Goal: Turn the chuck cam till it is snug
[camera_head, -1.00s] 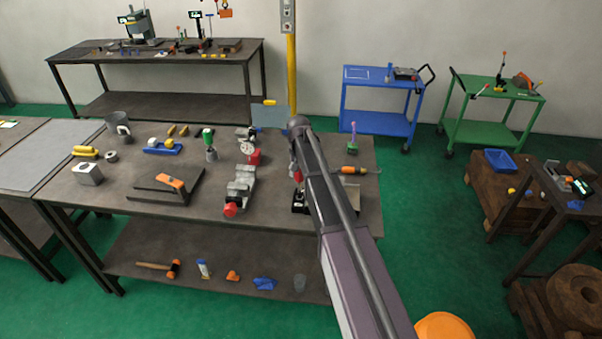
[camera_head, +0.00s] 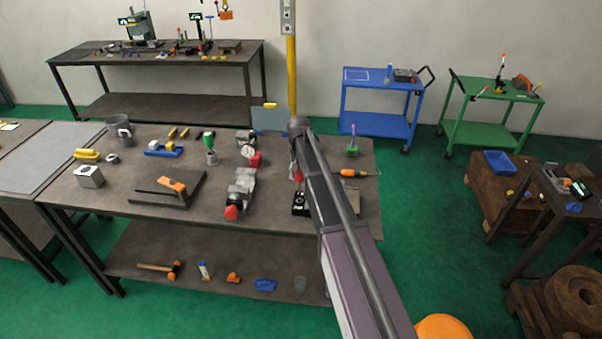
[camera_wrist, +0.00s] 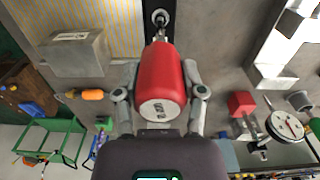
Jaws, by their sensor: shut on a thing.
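My gripper (camera_wrist: 161,94) is shut on a red handle (camera_wrist: 166,68), with one finger on each side of it. The handle's pale end face, with dark marks, points toward the wrist camera. A thin metal shaft (camera_wrist: 160,27) runs from the handle's far end to a round socket (camera_wrist: 160,16) on a dark strip. In the head view the red handle (camera_head: 297,176) shows in part beside my arm, above a black fixture (camera_head: 300,204) on the bench. My arm hides most of the gripper there. I cannot tell which part is the chuck cam or how tight it is.
A grey vise (camera_head: 241,189) with a red end stands left of the black fixture. A dial gauge (camera_head: 248,153) with a red block is behind it. An orange-handled screwdriver (camera_head: 349,173) lies to the right. A metal block (camera_wrist: 76,54) is near the gripper's left.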

